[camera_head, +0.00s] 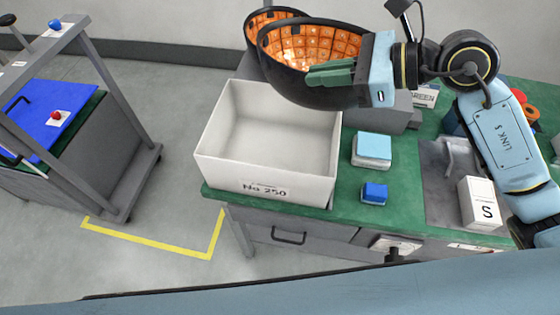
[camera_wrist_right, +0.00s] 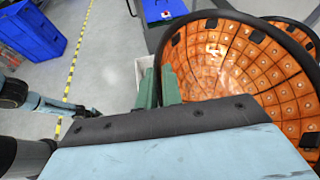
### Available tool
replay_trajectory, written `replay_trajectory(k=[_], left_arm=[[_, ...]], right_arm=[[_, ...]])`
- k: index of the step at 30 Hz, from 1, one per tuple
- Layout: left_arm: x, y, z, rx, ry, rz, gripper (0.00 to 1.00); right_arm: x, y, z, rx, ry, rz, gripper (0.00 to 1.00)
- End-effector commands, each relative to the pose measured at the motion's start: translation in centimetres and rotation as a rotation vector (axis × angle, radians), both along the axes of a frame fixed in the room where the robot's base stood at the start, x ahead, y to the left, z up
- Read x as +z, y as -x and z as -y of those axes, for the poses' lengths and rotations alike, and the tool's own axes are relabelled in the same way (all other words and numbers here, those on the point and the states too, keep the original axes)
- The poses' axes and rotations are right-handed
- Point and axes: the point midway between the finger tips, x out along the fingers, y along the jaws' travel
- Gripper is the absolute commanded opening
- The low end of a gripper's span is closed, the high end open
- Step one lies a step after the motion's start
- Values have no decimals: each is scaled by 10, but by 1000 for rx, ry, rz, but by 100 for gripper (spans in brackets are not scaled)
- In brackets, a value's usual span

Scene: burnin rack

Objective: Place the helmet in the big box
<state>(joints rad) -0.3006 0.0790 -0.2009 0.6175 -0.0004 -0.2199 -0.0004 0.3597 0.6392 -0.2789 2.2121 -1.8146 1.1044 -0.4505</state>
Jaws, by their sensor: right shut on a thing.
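The helmet (camera_head: 310,92) is a black bowl-shaped shell with an orange tiled inside. My right gripper (camera_head: 332,74) is shut on its rim with green fingers, holding it tilted with the open side up. The big box (camera_head: 265,184) is white, open and empty, labelled "No 250", on the left end of the green bench. The helmet hangs above and behind the box's right back corner. In the right wrist view the fingers (camera_wrist_right: 160,86) are at the left rim of the orange inside (camera_wrist_right: 235,75). My left arm seems to show at that view's left; its jaws cannot be made out.
A second orange-lined bowl (camera_head: 275,15) shows behind the helmet. On the green bench (camera_head: 337,197), right of the box, are a light-blue-topped block (camera_head: 372,147), a small blue block (camera_head: 374,193) and a white box marked S (camera_head: 480,204). A grey cart (camera_head: 90,170) stands left across clear floor.

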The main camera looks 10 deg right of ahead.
Motion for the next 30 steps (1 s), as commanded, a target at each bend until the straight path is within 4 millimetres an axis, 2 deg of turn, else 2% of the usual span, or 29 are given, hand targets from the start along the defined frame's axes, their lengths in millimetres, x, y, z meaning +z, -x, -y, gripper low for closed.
replay_trajectory(k=[1, 3, 9, 11, 18, 26, 30], left_arm=[[-21, 5, -3, -2, -4, -8, 76], [-32, 9, -7, -3, -10, -14, 76], [-49, 6, -16, -6, -21, -12, 76], [-51, 4, -17, -7, -23, -8, 76], [-54, -6, -17, -7, -21, 9, 76], [-57, -5, -17, -8, -21, 9, 76], [-60, -4, -18, -9, -23, 5, 76]], right_arm=[[-6, 4, -14, 40, 7, 25, 0], [-6, 11, -28, 81, 14, 41, 0], [-6, 25, -52, 155, 26, 67, 0], [-10, 27, -55, 163, 27, 68, 0], [-51, 28, -56, 166, 26, 64, 0], [-74, 28, -56, 166, 26, 68, 0], [-95, 28, -56, 164, 26, 64, 0]])
